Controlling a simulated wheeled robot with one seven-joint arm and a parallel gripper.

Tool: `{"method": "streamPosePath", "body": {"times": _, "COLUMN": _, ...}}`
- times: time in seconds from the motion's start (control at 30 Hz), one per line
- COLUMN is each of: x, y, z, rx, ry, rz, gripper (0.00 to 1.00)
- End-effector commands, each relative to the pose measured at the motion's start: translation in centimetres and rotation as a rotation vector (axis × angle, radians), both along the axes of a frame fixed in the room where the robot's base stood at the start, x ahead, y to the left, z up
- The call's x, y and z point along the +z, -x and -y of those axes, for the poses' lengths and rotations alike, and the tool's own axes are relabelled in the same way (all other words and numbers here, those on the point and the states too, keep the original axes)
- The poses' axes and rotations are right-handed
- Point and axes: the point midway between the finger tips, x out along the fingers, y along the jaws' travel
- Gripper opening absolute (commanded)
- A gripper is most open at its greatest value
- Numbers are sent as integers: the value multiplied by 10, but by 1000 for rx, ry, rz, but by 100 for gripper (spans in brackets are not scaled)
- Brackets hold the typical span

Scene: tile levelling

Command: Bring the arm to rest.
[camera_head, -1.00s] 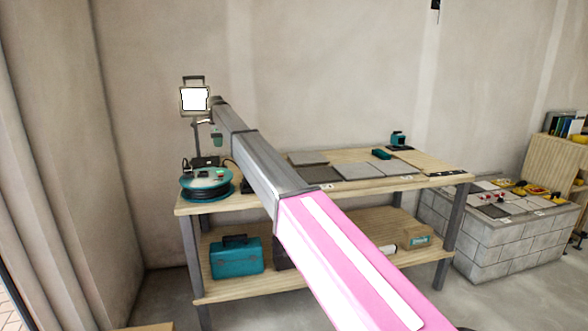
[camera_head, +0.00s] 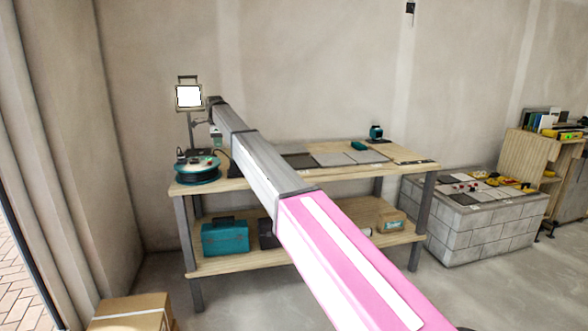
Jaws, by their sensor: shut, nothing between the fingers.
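My arm crosses the view from the lower right, its pink link nearest and its grey links reaching up and left over the workbench (camera_head: 215,264). My gripper (camera_head: 216,139) is small at the far end, hanging below the tip of the last grey link, above the left end of the bench top. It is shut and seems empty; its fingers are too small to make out. It is to the right of the lit work lamp (camera_head: 188,97) and above the cable reel (camera_head: 198,171), apart from the reel.
Grey tiles (camera_head: 333,159) and a teal tool (camera_head: 376,132) lie on the bench. A teal toolbox (camera_head: 225,238) is on the lower shelf. A block plinth (camera_head: 470,236) with tiles stands right. A cardboard box (camera_head: 131,312) is at the lower left.

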Motion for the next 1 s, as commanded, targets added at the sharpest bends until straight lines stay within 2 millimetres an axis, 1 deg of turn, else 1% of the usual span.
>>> {"method": "streamPosePath", "body": {"times": 0.33, "x": -39, "y": 11, "z": 42, "rx": 71, "ry": 17, "rz": -6, "gripper": 0}}
{"method": "streamPosePath", "body": {"times": 0.47, "x": -62, "y": 19, "z": 66, "rx": 116, "ry": 27, "rz": -9, "gripper": 0}}
{"method": "streamPosePath", "body": {"times": 0.57, "x": -83, "y": 28, "z": 90, "rx": 159, "ry": 37, "rz": -13, "gripper": 0}}
{"method": "streamPosePath", "body": {"times": 0.67, "x": -107, "y": 39, "z": 117, "rx": 210, "ry": 48, "rz": -17, "gripper": 0}}
{"method": "streamPosePath", "body": {"times": 0.77, "x": -139, "y": 56, "z": 155, "rx": 278, "ry": 60, "rz": -24, "gripper": 0}}
{"method": "streamPosePath", "body": {"times": 0.87, "x": -179, "y": 82, "z": 202, "rx": 370, "ry": 76, "rz": -32, "gripper": 0}}
{"method": "streamPosePath", "body": {"times": 0.9, "x": -196, "y": 94, "z": 222, "rx": 410, "ry": 83, "rz": -38, "gripper": 0}}
{"method": "streamPosePath", "body": {"times": 0.97, "x": -218, "y": 113, "z": 251, "rx": 471, "ry": 92, "rz": -41, "gripper": 0}}
{"method": "streamPosePath", "body": {"times": 1.0, "x": -234, "y": 127, "z": 271, "rx": 513, "ry": 97, "rz": -47, "gripper": 0}}
